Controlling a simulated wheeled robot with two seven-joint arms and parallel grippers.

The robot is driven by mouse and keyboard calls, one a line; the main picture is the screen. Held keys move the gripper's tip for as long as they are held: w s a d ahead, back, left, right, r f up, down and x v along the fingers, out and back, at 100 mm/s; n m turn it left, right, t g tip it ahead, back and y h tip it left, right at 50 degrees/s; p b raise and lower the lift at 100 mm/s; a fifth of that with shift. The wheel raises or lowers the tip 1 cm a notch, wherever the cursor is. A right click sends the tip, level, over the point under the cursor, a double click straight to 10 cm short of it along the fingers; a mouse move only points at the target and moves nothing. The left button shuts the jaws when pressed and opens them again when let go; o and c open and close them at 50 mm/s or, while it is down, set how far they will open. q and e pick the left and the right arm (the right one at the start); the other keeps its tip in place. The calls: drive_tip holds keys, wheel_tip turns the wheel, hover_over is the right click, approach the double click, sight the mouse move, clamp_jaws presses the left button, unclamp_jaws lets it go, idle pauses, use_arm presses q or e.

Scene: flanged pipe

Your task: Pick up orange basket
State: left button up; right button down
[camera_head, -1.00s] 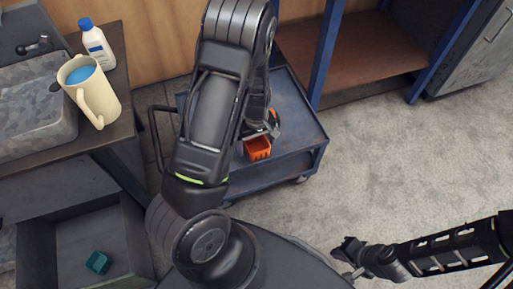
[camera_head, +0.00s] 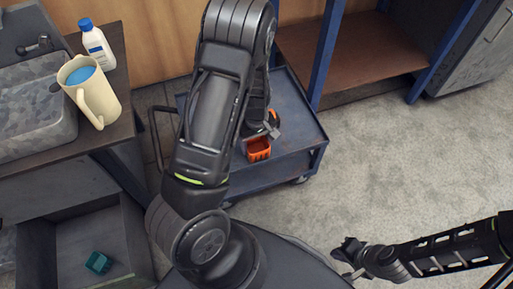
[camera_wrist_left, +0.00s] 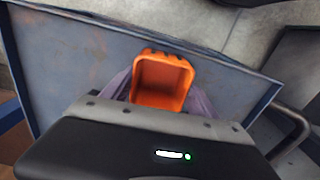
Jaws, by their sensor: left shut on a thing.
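The small orange basket (camera_head: 259,149) is at the blue cart, in the middle of the head view, partly behind my left arm. In the left wrist view the basket (camera_wrist_left: 162,82) is upright with its open top facing the camera, and it looks empty. My left gripper (camera_head: 268,128) is shut on the basket; its fingers (camera_wrist_left: 160,95) show on both sides of it in the wrist view. I cannot tell whether the basket touches the cart top. My right gripper (camera_head: 347,258) is low in the head view, far from the basket, and its fingers are too small to read.
The blue cart (camera_head: 292,112) has raised edges and a handle at left. A counter at left holds a cream pitcher (camera_head: 93,100) and a white bottle (camera_head: 97,48). A teal basket (camera_head: 98,262) lies in an open drawer. A blue-framed shelf stands behind; floor at right is clear.

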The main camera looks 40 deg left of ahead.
sight(257, 151)
use_arm(q)
drive_tip(key=shift+c, duration=1.3)
drive_tip(key=shift+r, duration=0.15)
wheel_tip(257, 151, up, 10)
drive_tip(key=p, duration=0.3)
drive_tip(key=shift+p, duration=0.3)
